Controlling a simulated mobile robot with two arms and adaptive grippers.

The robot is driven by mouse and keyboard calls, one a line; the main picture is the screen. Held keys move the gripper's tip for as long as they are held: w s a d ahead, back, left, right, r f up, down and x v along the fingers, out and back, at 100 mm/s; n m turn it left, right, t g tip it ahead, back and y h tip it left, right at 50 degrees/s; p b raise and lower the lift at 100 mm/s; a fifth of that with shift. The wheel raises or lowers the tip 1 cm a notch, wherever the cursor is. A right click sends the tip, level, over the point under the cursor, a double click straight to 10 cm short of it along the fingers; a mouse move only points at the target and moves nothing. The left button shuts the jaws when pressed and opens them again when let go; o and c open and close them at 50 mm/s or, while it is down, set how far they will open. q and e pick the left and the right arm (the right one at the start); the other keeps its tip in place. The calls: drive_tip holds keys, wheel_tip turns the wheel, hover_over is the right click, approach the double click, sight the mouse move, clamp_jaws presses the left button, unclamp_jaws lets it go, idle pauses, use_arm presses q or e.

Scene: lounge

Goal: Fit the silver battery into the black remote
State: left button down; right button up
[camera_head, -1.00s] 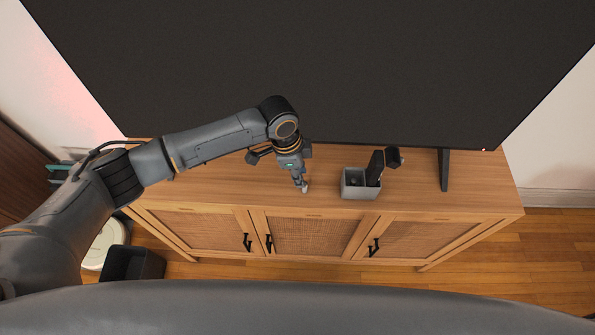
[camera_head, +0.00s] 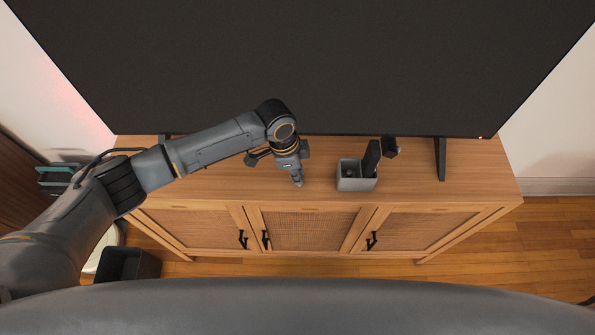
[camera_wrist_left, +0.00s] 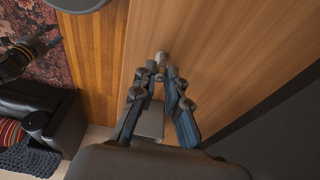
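The silver battery (camera_wrist_left: 161,58) is a small upright-looking cylinder between the fingertips of my left gripper (camera_wrist_left: 161,70) in the left wrist view. The fingers close in on both sides of it and appear to touch it. In the head view my left gripper (camera_head: 298,182) is low over the wooden cabinet top, left of a grey box; the battery is hard to make out there. The black remote (camera_head: 371,158) appears to be the dark slab standing tilted in the grey box (camera_head: 356,184). Its battery opening cannot be made out.
The wooden cabinet (camera_head: 470,185) has a large dark television (camera_head: 300,60) along its back, with a foot (camera_head: 440,160) at the right. A small black object (camera_head: 390,147) is behind the box. The cabinet top is clear between gripper and box.

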use_arm(q)
drive_tip(key=shift+r, duration=0.1)
drive_tip(key=shift+r+p, duration=2.45)
drive_tip(key=shift+p, duration=0.05)
